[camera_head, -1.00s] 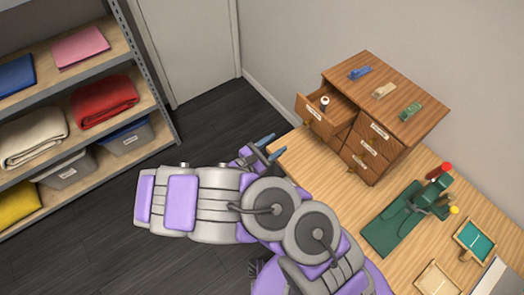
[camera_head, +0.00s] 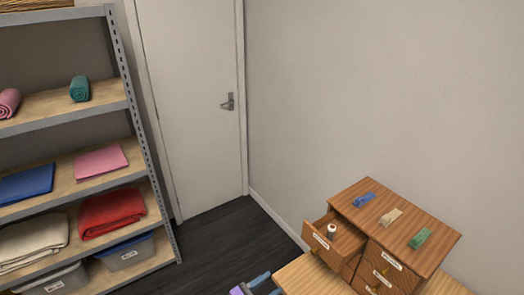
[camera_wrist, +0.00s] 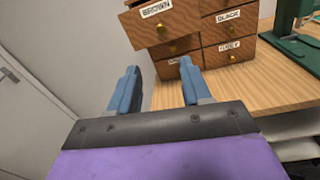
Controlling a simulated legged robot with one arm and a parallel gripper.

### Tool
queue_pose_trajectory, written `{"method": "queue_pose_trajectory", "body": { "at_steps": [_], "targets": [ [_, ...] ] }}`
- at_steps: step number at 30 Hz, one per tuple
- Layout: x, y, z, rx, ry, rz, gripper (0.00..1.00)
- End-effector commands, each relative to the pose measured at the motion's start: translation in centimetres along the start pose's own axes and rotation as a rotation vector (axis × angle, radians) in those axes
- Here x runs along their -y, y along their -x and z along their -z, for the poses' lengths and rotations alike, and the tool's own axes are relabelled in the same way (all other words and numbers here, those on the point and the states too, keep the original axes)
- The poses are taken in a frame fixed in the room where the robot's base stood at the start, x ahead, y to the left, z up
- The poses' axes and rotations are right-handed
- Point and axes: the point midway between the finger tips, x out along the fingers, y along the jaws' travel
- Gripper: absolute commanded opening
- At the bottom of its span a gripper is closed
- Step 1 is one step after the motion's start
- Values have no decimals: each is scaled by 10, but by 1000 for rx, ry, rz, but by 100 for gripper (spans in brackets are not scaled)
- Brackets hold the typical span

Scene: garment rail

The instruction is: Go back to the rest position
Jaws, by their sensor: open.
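My gripper (camera_wrist: 158,72) is open and empty in the wrist view, its two blue fingers apart in front of the wooden drawer cabinet (camera_wrist: 230,32). In the head view only the tip of my gripper (camera_head: 258,282) shows at the bottom edge, left of the table. The rest of my arm is out of that view. The cabinet also shows in the head view (camera_head: 400,255), with its upper left drawer (camera_head: 325,243) pulled out and a spool (camera_head: 331,230) standing in it.
The wooden table (camera_head: 305,278) carries the cabinet, with blue, beige and green items on top. A green stand (camera_wrist: 290,40) is at right in the wrist view. A shelf rack (camera_head: 150,165) with folded cloths stands left. A closed door (camera_head: 190,110) is behind dark, clear floor.

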Motion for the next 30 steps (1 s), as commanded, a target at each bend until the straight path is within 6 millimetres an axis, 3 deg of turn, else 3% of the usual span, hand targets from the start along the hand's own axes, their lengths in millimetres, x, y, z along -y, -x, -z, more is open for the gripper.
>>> {"method": "queue_pose_trajectory", "body": {
  "at_steps": [4, 8, 16, 23, 30],
  "targets": [
    [6, -16, -20, 8, -52, 75, 48],
    [26, -43, -56, 18, -150, 225, 48],
    [89, -81, -124, 11, -384, 582, 48],
    [146, -85, -162, -25, -581, 869, 48],
    [198, -68, -187, -92, -781, 1147, 48]
  ]
}}
